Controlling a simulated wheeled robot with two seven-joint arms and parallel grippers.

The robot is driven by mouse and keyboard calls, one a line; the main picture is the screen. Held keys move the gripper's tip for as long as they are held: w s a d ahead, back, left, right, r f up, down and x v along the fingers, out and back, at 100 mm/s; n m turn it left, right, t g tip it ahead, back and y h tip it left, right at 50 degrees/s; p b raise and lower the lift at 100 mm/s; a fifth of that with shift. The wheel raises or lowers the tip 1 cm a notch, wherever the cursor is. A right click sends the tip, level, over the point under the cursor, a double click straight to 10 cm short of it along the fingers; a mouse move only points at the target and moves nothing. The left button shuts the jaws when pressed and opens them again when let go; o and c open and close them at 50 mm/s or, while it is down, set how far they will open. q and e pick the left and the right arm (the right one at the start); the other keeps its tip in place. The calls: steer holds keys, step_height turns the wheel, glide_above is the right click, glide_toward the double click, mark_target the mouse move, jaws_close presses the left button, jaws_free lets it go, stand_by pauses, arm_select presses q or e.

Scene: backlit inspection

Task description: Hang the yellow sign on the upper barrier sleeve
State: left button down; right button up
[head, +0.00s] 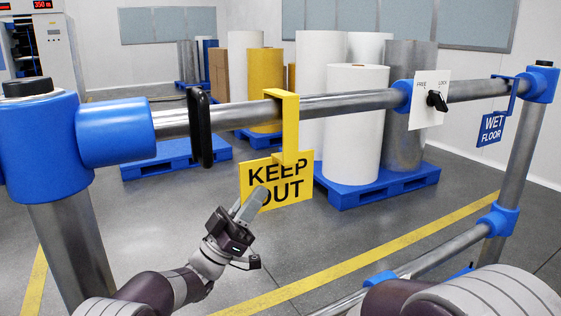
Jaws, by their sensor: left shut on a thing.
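The yellow sign (297,191), lettered KEEP OUT, hangs tilted below the upper barrier rail (345,104). Its yellow strap and hook (290,120) pass in front of the rail and bend over its top. I cannot tell whether the hook rests on the metal or is just above it. My left gripper (252,204) is shut on the sign's lower left part and covers some of the lettering. My right gripper is out of view.
A black ring (200,128) sits on the rail left of the hook. A FREE/LOCK plate with a black knob (430,99) and a blue WET FLOOR sign (491,129) are to the right. Blue-jointed posts bound the barrier. Rolls on blue pallets (375,190) stand behind.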

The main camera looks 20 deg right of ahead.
mark_target(255, 181)
arm_select(q)
steer(key=shift+r+p, duration=0.75)
steer(key=shift+r, duration=1.3)
steer(key=shift+s+d+f+b, duration=0.1)
steer(key=shift+s+f+b, duration=0.05)
steer(key=shift+s+b, duration=0.35)
steer(key=s+d+b, duration=0.1)
steer(key=s+b, duration=0.3)
steer(key=s, duration=0.5)
steer(key=shift+d+b, duration=0.35)
